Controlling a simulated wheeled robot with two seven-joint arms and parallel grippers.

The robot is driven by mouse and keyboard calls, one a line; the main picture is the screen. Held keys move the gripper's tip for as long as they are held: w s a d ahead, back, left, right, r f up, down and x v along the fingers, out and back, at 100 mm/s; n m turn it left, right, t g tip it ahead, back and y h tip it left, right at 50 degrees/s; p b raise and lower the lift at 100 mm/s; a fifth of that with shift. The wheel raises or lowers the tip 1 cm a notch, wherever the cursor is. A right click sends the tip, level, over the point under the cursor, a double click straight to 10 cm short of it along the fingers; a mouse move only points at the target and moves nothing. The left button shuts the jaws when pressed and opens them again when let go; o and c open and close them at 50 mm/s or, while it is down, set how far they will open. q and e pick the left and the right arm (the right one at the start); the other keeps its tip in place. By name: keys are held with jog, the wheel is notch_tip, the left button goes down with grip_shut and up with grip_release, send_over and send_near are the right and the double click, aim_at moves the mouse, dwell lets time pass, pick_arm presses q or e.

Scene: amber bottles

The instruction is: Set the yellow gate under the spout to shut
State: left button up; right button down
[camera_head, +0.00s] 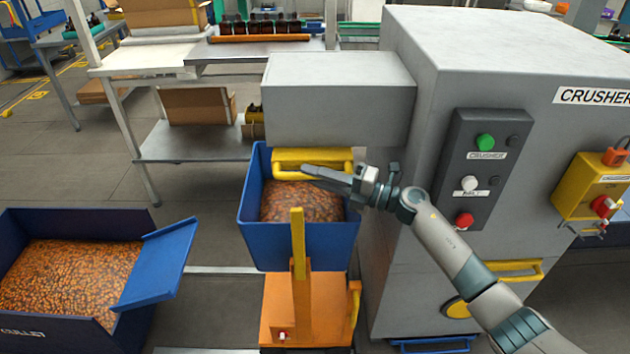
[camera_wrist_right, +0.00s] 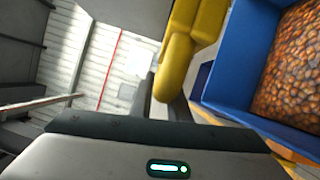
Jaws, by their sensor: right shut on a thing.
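The yellow gate (camera_head: 300,156) sits under the grey spout box (camera_head: 335,100) on the side of the crusher, with a yellow handle bar along its front. My right gripper (camera_head: 312,172) reaches in from the right and is shut on this handle. Whether the gate is fully in or partly drawn out I cannot tell. My left gripper is out of view.
A blue bin (camera_head: 300,240) of amber pieces stands under the gate, on an orange lift cart (camera_head: 306,310) with an upright post in front. The crusher (camera_head: 400,270) with its button panel (camera_head: 487,168) stands right. A blue cullet container (camera_head: 130,325) stands left.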

jog(key=shift+w+d+r, duration=0.1)
jog(key=shift+w, duration=0.05)
jog(key=c, duration=2)
grip_release()
jog(key=o, duration=0.3)
jog(key=shift+w, duration=0.2)
jog(key=shift+s, duration=0.2)
